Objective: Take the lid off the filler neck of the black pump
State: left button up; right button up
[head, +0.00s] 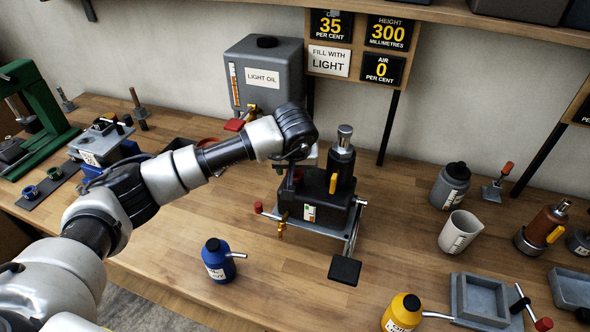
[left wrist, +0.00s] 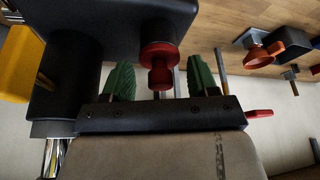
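The black pump (head: 318,204) stands on the bench in the middle of the head view, with an upright cylinder, a yellow tag and a silver top. My left gripper (head: 296,165) is over the left part of its body, and the arm hides part of the pump there. In the left wrist view, the red lid (left wrist: 158,32) has a wide round part and a narrower knob. The green fingers of my left gripper (left wrist: 158,70) are spread on both sides of the knob, with a gap on each side. My right gripper is not in view.
A grey light oil tank (head: 265,78) stands behind the pump. A blue bottle (head: 217,261) is in front on the left, and a yellow bottle (head: 402,313) is at the front edge. A pedal (head: 344,270) sticks out in front of the pump.

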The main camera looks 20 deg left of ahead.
pick_arm(q)
jog(key=c, duration=0.7)
jog(key=shift+r, duration=0.1)
